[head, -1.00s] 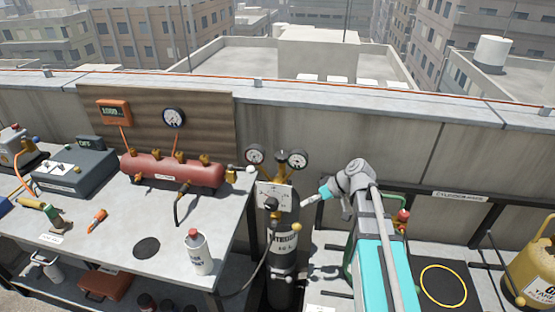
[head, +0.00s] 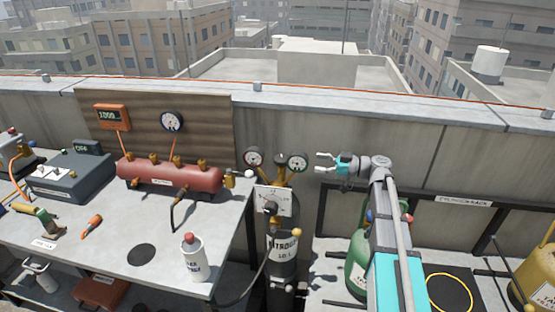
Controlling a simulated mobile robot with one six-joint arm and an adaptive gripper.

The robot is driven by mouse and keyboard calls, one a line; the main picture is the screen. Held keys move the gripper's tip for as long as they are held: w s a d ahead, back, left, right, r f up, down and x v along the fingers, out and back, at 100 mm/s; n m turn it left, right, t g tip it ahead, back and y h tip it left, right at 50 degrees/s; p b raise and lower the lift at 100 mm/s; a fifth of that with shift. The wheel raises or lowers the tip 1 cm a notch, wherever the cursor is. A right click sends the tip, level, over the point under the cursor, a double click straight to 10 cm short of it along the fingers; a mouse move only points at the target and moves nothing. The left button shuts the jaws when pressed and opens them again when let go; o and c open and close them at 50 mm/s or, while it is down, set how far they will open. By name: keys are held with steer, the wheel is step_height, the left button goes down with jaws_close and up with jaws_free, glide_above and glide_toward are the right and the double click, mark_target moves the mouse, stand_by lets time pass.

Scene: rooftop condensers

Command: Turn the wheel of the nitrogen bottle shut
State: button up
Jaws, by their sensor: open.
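The nitrogen bottle (head: 284,246) is a dark upright cylinder with a white label, standing just past the right end of the bench. Brass fittings and two round gauges, a left gauge (head: 253,159) and a right gauge (head: 297,161), sit at its top. A white scale plate (head: 284,201) with a dark round knob (head: 269,207) is in front of its neck. I cannot tell for sure which part is the wheel.
The bench (head: 110,235) holds a red manifold (head: 170,174) and a white bottle (head: 193,257). A hose runs down beside the nitrogen bottle. A green cylinder (head: 356,275) stands behind my arm. A yellow cylinder (head: 535,270) is far right. The parapet wall (head: 420,150) runs behind.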

mark_target(276, 157)
steer(key=shift+a, duration=0.15)
steer(key=shift+w+a, duration=0.45)
steer(key=shift+a, duration=1.75)
steer(key=shift+w+a, duration=0.45)
steer(key=shift+a, duration=1.8)
steer(key=shift+w+a, duration=0.45)
steer(key=shift+a, duration=1.75)
steer(key=c, duration=1)
